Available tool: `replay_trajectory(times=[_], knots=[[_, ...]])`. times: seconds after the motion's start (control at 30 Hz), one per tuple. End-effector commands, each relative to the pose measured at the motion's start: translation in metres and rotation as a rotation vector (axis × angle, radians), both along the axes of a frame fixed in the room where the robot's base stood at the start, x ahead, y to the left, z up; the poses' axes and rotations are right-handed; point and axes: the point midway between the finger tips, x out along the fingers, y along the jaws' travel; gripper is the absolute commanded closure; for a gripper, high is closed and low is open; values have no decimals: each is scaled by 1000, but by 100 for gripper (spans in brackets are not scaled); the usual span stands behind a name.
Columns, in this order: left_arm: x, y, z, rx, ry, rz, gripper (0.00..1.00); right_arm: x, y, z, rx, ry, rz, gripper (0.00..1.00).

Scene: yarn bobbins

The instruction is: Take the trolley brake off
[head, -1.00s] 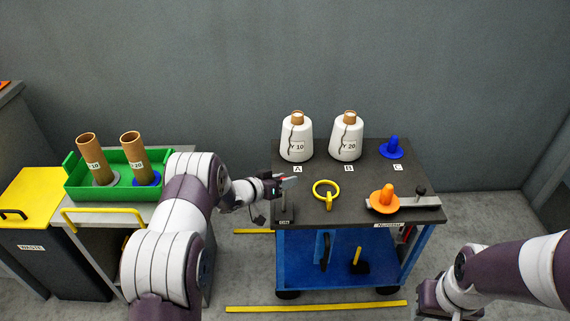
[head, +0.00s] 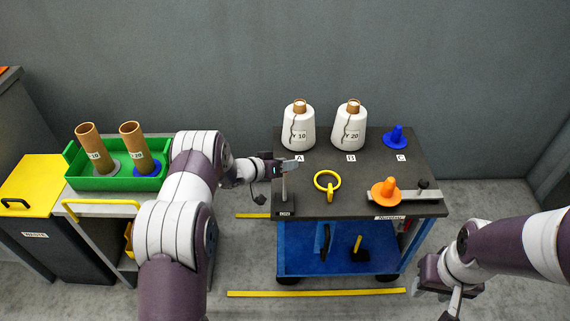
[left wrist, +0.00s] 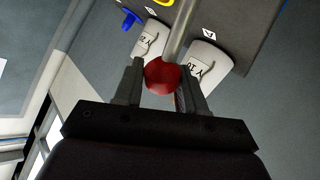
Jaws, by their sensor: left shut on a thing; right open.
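The trolley (head: 350,262) is blue with a dark top (head: 365,170). Its brake lever (head: 284,188) is a grey rod at the top's left front corner, rising from a small dark labelled base, and looks about upright. In the left wrist view its red ball knob (left wrist: 162,76) sits between my left fingers, with the rod (left wrist: 181,32) running off beyond it. My left gripper (head: 289,166) is shut on the knob, which the fingers mostly hide in the head view. My right gripper (head: 450,308) is open, low at the right, clear of the trolley, partly cut off by the frame.
White bobbins Y 10 (head: 298,130) and Y 20 (head: 348,130) stand at the back of the top. A blue peg (head: 397,137), yellow ring (head: 327,181) and orange peg (head: 384,190) are there too. A green tray (head: 118,183) with brown tubes is left. Yellow strips (head: 315,294) mark the floor.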

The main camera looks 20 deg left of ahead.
Motion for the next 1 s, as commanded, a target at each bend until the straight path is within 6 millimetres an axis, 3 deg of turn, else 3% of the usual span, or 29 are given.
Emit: replay_trajectory(times=[0.2,0.23,0.27,0.63,1.0], knots=[[-2,1,-4,3,8,4,100,0,0,-1,0,0,0,57],[-2,1,-4,3,8,4,50,0,0,-1,0,0,0,57],[-2,1,-4,3,8,4,41,0,0,-1,0,0,0,57],[-6,5,3,1,3,2,41,0,0,1,0,0,0,57],[-75,55,40,0,5,6,41,0,0,11,0,0,0,57]])
